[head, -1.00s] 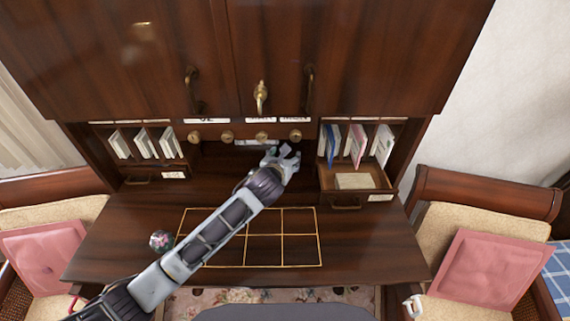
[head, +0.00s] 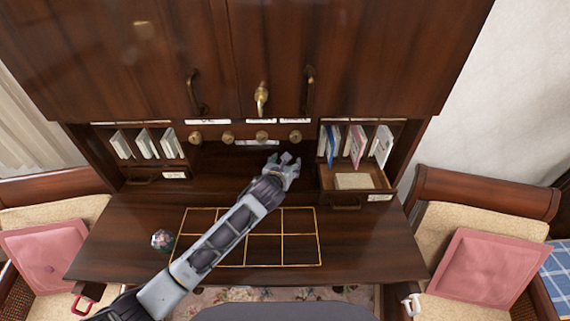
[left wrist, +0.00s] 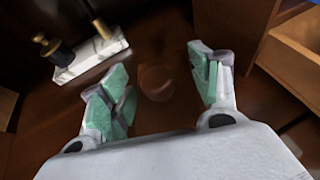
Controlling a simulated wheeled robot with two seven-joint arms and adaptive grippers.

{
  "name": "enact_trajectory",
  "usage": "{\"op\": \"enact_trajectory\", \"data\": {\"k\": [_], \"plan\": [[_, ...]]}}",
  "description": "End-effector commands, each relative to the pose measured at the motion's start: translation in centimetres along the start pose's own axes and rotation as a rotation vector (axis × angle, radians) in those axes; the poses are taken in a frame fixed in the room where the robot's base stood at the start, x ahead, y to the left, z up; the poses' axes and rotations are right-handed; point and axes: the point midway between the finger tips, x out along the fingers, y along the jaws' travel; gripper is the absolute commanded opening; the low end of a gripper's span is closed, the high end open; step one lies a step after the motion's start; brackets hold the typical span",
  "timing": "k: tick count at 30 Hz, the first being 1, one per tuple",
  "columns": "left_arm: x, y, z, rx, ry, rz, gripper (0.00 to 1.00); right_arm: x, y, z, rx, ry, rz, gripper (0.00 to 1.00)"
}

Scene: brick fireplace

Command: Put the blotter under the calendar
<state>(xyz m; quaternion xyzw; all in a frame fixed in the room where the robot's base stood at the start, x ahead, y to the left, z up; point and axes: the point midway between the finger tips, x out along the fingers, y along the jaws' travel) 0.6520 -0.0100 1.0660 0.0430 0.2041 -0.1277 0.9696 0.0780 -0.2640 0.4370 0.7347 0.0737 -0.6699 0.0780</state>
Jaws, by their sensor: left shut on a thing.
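My left gripper (head: 283,160) is over the back of the desk, left of the open right drawer. In the left wrist view (left wrist: 155,100) its green-padded fingers stand apart on either side of a dark brown, rounded thing (left wrist: 155,82), and they are shut on it. It looks like the wooden blotter, but it blends with the dark wood, so its full shape is unclear. In the head view the gripper hides it. I cannot identify a calendar for certain. A gold-lined grid (head: 283,234) lies on the desk top, partly covered by my left arm. My right gripper is out of view.
The open drawer (head: 345,204) holds a pale block (head: 354,181). Slots with cards (head: 357,146) are above it. A pale base with brass posts (left wrist: 90,58) stands by the gripper. A patterned ball (head: 162,240) sits left on the desk. The desk's right front is clear.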

Motion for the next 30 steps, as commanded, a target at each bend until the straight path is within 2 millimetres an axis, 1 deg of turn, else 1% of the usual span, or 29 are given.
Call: {"op": "enact_trajectory", "data": {"k": [13, 14, 18, 19, 30], "plan": [[0.14, 0.02, -0.24, 0.001, -0.001, 0.001, 0.26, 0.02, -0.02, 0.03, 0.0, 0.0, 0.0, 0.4], [0.14, 0.02, -0.27, 0.0, 0.0, 0.001, 0.66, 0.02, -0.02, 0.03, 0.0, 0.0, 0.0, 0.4], [0.13, 0.02, -0.26, 0.0, 0.0, 0.001, 0.84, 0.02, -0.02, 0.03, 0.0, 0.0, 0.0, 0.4], [0.13, 0.01, -0.26, 0.0, 0.0, 0.001, 0.85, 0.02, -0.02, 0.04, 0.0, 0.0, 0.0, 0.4], [0.09, 0.0, -0.18, 0.0, -0.001, 0.0, 0.85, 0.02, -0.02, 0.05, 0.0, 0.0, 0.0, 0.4]]}}
